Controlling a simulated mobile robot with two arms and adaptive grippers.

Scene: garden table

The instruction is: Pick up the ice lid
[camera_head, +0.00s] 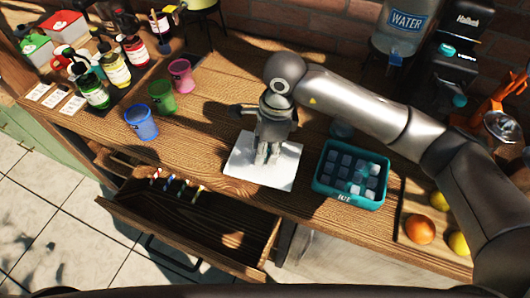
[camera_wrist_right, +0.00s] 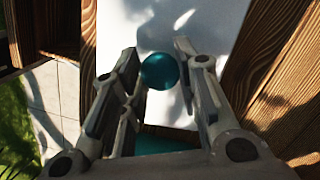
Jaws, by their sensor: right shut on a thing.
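The ice lid (camera_head: 246,172) is a flat white square panel at the middle of the wooden counter, left of the ice box. Its round teal knob (camera_wrist_right: 160,71) shows in the right wrist view between my fingers. My right gripper (camera_head: 264,158) points down over the panel and is shut on this knob; it hides the knob in the head view. I cannot tell whether the panel touches the counter. The teal ice box (camera_head: 340,198), marked ICE, stands open with several ice cubes inside. My left gripper is not in view.
An open drawer (camera_head: 190,235) juts out below the counter. Blue (camera_head: 141,122), green (camera_head: 162,96) and pink (camera_head: 181,75) cups and several bottles stand to the left. A board with fruit (camera_head: 420,229) is at the right. A water dispenser (camera_head: 403,25) is behind my right arm.

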